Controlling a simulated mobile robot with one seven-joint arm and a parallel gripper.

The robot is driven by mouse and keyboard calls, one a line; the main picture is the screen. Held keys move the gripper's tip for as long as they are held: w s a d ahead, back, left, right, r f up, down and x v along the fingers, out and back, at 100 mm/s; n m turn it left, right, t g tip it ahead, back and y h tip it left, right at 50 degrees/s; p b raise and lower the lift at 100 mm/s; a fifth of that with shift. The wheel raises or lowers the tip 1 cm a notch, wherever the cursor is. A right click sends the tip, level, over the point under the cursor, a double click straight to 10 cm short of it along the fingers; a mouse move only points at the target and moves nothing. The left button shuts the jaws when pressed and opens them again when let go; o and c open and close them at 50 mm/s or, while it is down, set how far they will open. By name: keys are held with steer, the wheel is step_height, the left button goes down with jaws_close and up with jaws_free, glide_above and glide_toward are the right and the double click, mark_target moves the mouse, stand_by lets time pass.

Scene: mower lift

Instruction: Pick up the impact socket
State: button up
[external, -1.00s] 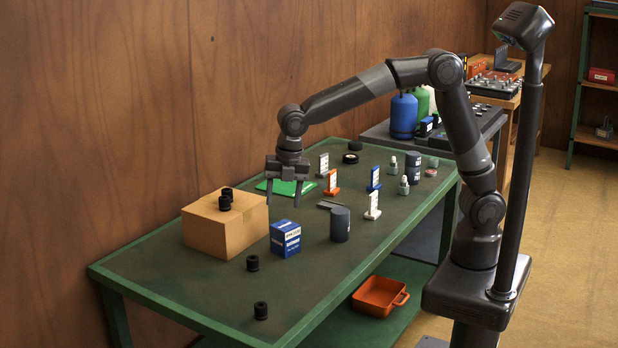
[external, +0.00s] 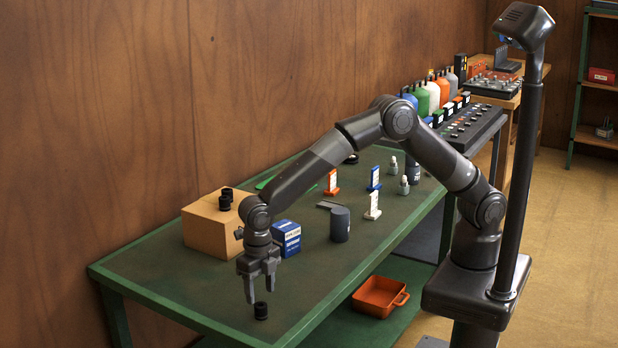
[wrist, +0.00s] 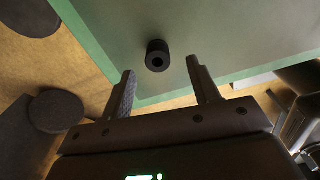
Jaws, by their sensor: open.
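A short black impact socket (external: 261,311) stands upright on the green table near its front edge. My gripper (external: 260,296) is just above it, fingers pointing down, open and empty. In the wrist view the same socket (wrist: 154,46) shows its round bored end and lies just beyond and between the two spread fingertips of my gripper (wrist: 162,68). The other socket seen earlier on the table near the box is now hidden behind my gripper.
The cardboard box (external: 208,236) and a blue-and-white carton (external: 286,240) stand behind my gripper. A dark grey cylinder (external: 340,226) and small upright signs are farther right. The table surface left of the socket is clear. An orange bin (external: 378,297) is on the lower shelf.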

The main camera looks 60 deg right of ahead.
mark_target(261, 305)
steer(key=f, duration=0.5)
steer(key=shift+s+a+f, duration=0.2)
steer(key=shift+f, duration=0.1)
steer(key=shift+c, duration=0.4)
steer(key=c, duration=1)
steer(key=shift+r, duration=0.1)
